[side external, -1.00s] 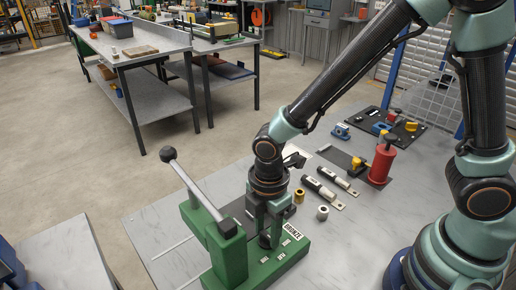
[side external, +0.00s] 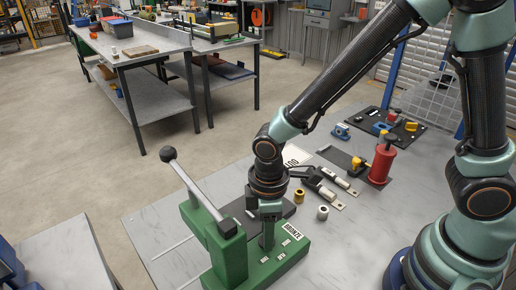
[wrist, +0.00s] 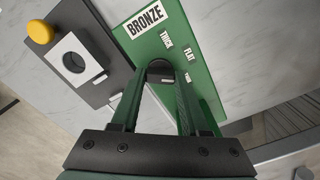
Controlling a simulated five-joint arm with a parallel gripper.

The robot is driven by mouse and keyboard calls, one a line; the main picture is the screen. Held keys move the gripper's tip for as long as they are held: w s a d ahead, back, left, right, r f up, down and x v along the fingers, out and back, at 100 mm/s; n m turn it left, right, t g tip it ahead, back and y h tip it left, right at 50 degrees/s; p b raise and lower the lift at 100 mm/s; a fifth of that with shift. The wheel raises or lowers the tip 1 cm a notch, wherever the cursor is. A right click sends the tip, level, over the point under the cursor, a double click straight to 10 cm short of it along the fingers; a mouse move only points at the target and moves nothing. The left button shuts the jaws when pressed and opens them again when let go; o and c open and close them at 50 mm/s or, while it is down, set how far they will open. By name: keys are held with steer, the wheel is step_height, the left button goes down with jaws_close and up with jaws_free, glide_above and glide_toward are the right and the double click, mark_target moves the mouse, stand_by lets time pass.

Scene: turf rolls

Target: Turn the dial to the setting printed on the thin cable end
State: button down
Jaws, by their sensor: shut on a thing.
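The green press (side external: 228,258) stands at the front of the bench, with a BRONZE plate (wrist: 145,18) on its base. The dial (wrist: 160,68) is a small dark round knob on that base, mostly hidden by my fingers. Beside it are labels reading THICK (wrist: 166,39), FLAT (wrist: 189,54) and one that looks like THIN (wrist: 188,77). My gripper (wrist: 158,84) points down over the base and is shut on the dial. Two black-and-white cable ends (side external: 318,190) (side external: 337,181) lie behind my wrist; their printing is too small to read.
A brass ring (side external: 299,195) and a pale ring (side external: 322,212) stand right of my gripper. A red cylinder (side external: 381,162) and a dark tool board (side external: 388,132) are farther back. The press's lever (side external: 193,187) rises to the left.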

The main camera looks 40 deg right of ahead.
steer(key=shift+r+m, duration=0.1)
steer(key=shift+m, duration=1.8)
steer(key=shift+c, duration=2)
jaws_free()
step_height(320, 180, up, 12)
